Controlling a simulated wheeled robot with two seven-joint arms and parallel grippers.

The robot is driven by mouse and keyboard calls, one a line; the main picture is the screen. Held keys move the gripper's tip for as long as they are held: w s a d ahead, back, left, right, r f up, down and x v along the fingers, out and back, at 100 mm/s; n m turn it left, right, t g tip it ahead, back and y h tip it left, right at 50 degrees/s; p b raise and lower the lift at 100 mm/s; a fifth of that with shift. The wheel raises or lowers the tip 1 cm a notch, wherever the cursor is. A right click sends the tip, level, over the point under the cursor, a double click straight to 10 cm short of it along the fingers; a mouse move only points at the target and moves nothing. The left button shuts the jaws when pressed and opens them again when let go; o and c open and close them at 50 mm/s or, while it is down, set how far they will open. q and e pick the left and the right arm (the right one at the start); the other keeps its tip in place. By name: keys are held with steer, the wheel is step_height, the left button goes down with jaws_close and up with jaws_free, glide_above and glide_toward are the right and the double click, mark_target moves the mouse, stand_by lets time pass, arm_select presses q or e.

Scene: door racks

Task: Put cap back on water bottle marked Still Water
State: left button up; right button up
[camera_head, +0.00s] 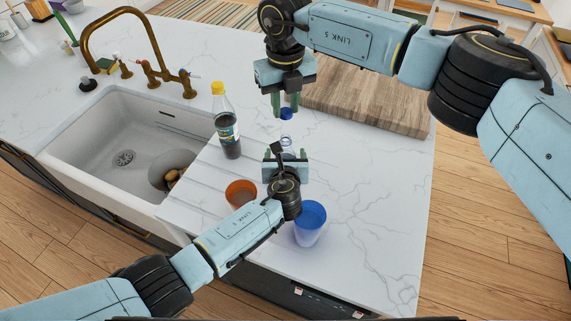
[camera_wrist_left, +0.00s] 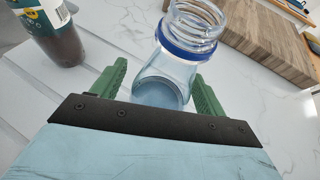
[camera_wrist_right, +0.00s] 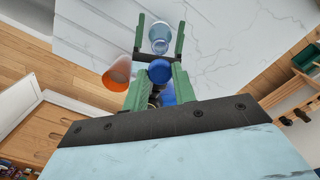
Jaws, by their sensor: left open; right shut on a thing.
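A clear bottle (camera_head: 287,144) with an open, threaded mouth and a blue neck ring stands upright on the counter. It also shows in the left wrist view (camera_wrist_left: 165,80); no label can be read. My left gripper (camera_head: 287,155) is open, with its green fingers on either side of the bottle's body. My right gripper (camera_head: 286,107) points down from above and is shut on a blue cap (camera_head: 286,113). The cap (camera_wrist_right: 159,71) sits between its fingertips, apart from the bottle mouth and above it.
A dark drink bottle with a yellow cap (camera_head: 218,88) stands left of the clear bottle. An orange cup (camera_head: 240,193) and a blue cup (camera_head: 310,215) are nearer me. A wooden board (camera_head: 365,98) lies behind, and a sink (camera_head: 110,125) is at left. Counter at right is clear.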

arm_select(q)
steer(key=shift+w+f, duration=0.1)
steer(key=shift+w, duration=0.05)
steer(key=shift+c, duration=0.2)
steer(key=c, duration=1.4)
arm_select(e)
glide_above(285, 137)
steer(key=shift+f, duration=2.5)
steer(key=shift+f, duration=0.9)
steer(key=shift+f, duration=0.5)
